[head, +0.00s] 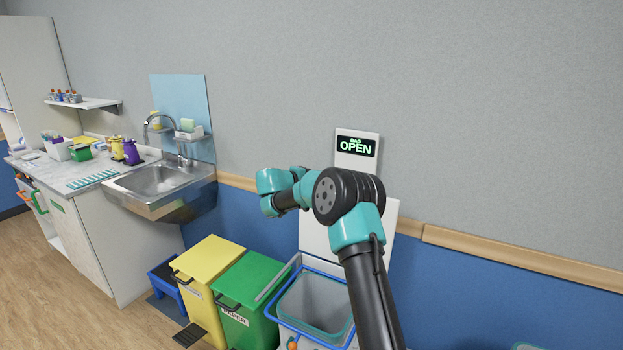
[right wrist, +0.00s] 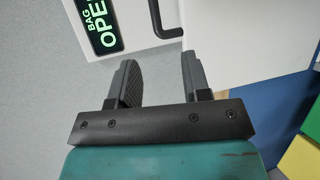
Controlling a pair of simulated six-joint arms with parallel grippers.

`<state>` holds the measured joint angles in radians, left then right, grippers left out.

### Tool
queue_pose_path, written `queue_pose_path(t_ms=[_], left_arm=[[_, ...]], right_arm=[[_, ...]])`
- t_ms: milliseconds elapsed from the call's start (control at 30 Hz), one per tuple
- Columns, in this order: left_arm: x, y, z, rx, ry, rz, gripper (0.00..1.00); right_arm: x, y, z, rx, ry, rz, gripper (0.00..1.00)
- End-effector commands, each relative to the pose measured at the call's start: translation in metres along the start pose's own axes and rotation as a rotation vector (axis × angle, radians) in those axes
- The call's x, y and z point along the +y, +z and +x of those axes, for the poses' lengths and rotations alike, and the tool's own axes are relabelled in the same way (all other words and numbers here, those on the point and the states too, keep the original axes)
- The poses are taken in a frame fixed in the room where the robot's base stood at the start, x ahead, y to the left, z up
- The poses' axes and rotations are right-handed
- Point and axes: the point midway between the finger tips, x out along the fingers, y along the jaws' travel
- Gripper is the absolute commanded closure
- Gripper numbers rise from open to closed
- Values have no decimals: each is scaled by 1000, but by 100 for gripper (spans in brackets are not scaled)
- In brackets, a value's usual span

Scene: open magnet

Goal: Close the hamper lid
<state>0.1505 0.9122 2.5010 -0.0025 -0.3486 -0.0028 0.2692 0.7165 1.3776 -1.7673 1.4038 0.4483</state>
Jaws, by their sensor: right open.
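The hamper (head: 318,300) stands at the bottom centre of the head view, its top open with a teal liner inside a blue rim. Its white lid (head: 312,235) stands raised against the wall behind, partly hidden by my right arm. The lid (right wrist: 225,28) fills the upper part of the right wrist view, with a black handle (right wrist: 166,20) on it. My right gripper (right wrist: 158,62) is open and empty, its fingers pointing toward the lid just short of the handle in the picture. Its fingers are hidden in the head view. My left gripper is not in view.
A sign reading BAG OPEN (head: 357,147) is above the lid. A green bin (head: 250,283) and a yellow bin (head: 207,262) stand left of the hamper. A sink (head: 160,180) and a counter (head: 75,172) are farther left. The wall right of my arm is clear.

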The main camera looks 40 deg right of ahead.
Motion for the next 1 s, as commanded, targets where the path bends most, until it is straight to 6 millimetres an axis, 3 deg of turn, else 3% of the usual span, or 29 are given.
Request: queue_pose_path(t_ms=[100, 533, 667, 1000], left_arm=[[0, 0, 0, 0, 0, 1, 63], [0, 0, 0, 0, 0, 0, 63], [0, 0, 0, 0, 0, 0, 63], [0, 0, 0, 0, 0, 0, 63]], right_arm=[[9, 2, 1, -12, 25, 13, 56], [7, 2, 9, -10, 21, 10, 56], [7, 2, 23, -12, 21, 9, 56], [8, 3, 79, -11, 20, 10, 56]])
